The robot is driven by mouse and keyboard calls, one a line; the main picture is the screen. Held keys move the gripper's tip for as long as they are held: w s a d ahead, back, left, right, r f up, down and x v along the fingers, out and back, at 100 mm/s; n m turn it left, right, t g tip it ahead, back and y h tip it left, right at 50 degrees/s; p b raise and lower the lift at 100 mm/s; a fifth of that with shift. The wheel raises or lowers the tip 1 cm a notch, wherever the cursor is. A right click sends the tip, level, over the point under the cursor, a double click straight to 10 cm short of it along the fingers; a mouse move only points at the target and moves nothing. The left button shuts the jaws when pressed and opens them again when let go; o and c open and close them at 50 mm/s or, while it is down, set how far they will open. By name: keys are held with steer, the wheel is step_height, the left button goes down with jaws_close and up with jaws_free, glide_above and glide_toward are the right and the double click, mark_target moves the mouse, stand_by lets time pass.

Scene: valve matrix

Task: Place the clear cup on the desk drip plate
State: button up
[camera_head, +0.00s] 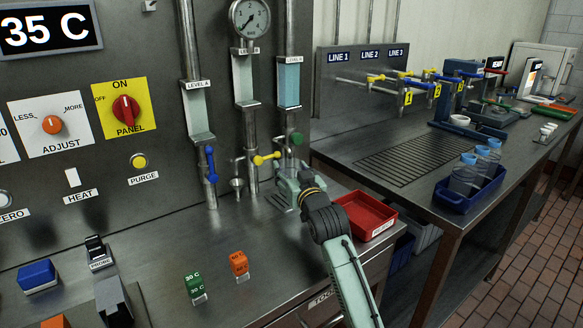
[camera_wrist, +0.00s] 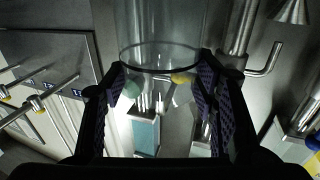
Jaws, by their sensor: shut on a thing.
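A clear cup (camera_wrist: 162,30) shows at the top middle of the wrist view, its dark-edged rim lying between my two fingers. My gripper (camera_wrist: 160,76) is shut on the cup, with a dark ridged pad on each side. In the head view my gripper (camera_head: 288,184) is low in front of the panel, below the right-hand level tube and the green-knobbed valve. The desk drip plate (camera_head: 279,201) shows as a small slatted plate on the steel desk, partly hidden behind my gripper. I cannot tell whether the cup touches it.
A red tray (camera_head: 367,214) stands just right of my arm. Valves with blue (camera_head: 210,163), yellow (camera_head: 266,158) and green (camera_head: 296,139) handles stand close to my gripper. Green (camera_head: 194,287) and orange (camera_head: 239,263) blocks sit in front. The desk between is clear.

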steer(key=shift+f+b, duration=0.6)
steer(key=shift+f, duration=0.05)
steer(key=o, duration=1)
steer(key=shift+f, duration=0.1)
steer(key=shift+r+p, duration=0.5)
steer(key=shift+p, duration=0.05)
steer(key=b+v, duration=0.1)
steer(key=v, duration=0.3)
steer(key=b+v, duration=0.1)
steer(key=v, duration=0.3)
steer(key=b+v, duration=0.2)
steer(key=v, duration=0.2)
steer(key=shift+r, duration=0.3)
